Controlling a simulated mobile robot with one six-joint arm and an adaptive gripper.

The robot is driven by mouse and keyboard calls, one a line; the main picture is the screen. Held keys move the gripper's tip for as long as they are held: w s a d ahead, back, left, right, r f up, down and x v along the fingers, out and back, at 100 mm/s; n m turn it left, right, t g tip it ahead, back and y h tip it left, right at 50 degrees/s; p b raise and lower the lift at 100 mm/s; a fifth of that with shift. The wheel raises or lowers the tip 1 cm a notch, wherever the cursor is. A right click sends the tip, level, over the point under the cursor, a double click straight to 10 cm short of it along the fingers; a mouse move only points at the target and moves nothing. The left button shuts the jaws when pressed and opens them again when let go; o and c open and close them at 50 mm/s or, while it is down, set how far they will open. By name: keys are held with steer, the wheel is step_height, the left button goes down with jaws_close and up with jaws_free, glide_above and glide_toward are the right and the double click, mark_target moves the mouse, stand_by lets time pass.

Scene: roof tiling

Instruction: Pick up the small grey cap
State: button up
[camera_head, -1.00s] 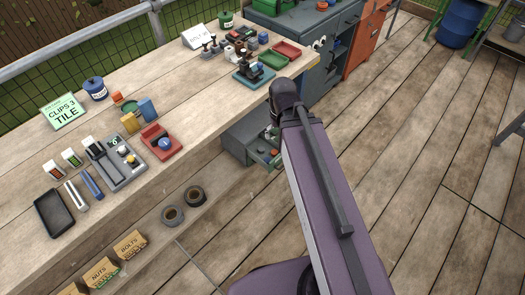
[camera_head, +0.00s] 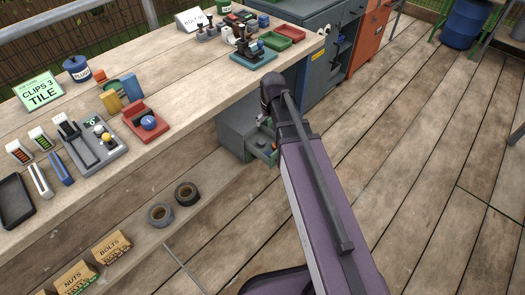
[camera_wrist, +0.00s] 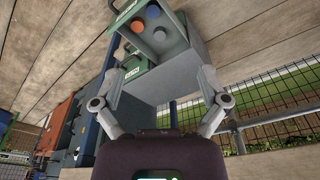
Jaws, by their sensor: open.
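In the wrist view an open drawer (camera_wrist: 178,52) holds several round caps. A grey cap (camera_wrist: 160,34) sits beside an orange one (camera_wrist: 137,25) and a blue one (camera_wrist: 153,11). My gripper (camera_wrist: 160,102) is open and empty, its fingers spread wide on either side of the drawer's face, apart from the caps. In the head view the drawer (camera_head: 262,149) sticks out of a grey cabinet under the bench. The caps are too small to tell there, and my gripper is hidden.
The wooden bench (camera_head: 180,58) carries a red tray (camera_head: 139,122), a grey holder and a black tray (camera_head: 15,200). Tape rolls (camera_head: 187,193) and bolt and nut boxes (camera_head: 112,247) lie on the shelf below. The plank floor at right is clear.

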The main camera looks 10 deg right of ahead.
steer(key=w+f+t+b, duration=0.1)
steer(key=w+f+b, duration=1.1)
steer(key=f+b, duration=0.3)
steer(key=shift+f+t, duration=0.3)
steer(key=shift+f, duration=0.2)
steer(key=shift+a, duration=0.1)
steer(key=b, duration=0.8)
glide_above(262, 142)
steer(key=s, duration=0.2)
steer(key=x, duration=0.2)
steer(key=s+x, duration=0.1)
steer(key=x, duration=0.5)
steer(key=shift+s+a+f, duration=0.3)
steer(key=shift+s, duration=0.1)
steer(key=b+x, duration=0.3)
steer(key=shift+w+d+f+b, duration=0.2)
steer(key=shift+d+f+b, duration=0.05)
steer(key=shift+b, duration=0.1)
steer(key=shift+b+x, duration=0.75)
steer(key=shift+x, duration=0.05)
